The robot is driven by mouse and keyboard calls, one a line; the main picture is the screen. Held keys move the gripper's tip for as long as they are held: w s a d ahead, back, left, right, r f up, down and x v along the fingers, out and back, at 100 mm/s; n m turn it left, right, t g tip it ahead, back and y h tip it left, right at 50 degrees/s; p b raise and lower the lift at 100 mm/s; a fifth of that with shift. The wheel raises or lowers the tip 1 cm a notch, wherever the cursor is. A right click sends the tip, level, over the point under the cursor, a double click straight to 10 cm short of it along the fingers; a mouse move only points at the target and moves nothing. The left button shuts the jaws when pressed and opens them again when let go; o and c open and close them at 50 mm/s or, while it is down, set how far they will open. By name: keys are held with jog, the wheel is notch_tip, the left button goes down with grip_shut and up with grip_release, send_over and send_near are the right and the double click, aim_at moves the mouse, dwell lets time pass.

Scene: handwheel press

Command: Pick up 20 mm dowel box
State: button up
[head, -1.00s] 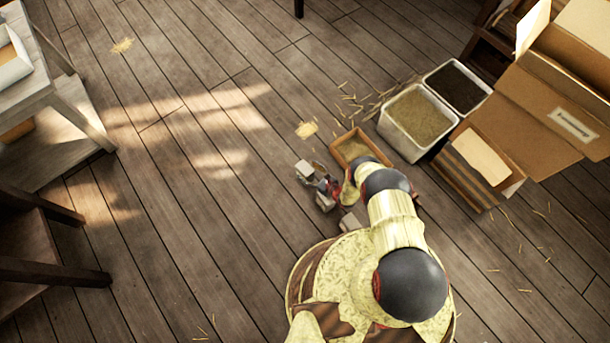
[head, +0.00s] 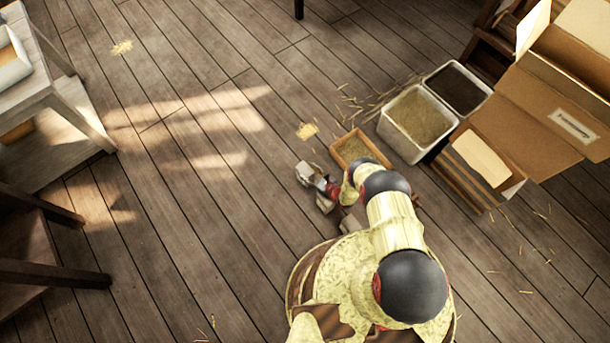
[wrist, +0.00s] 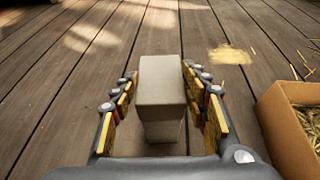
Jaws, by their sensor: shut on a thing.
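A plain pale grey-beige box (wrist: 161,82) stands between the two fingers of my gripper (wrist: 160,92) in the wrist view. My gripper is shut on it, one finger along each side. No label can be read, so I cannot tell its size marking. In the head view the pale box (head: 303,171) shows at the tip of my gripper (head: 314,180), low over the wooden floor. I cannot tell whether it touches the floor.
An open cardboard tray of straw (head: 357,150) lies right of my gripper and also shows in the wrist view (wrist: 292,118). A small pale block (head: 348,222) sits near my base. White bins (head: 401,143) and large cartons (head: 555,95) stand right.

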jog(key=c, duration=0.6)
jog(key=shift+r, duration=0.1)
grip_shut()
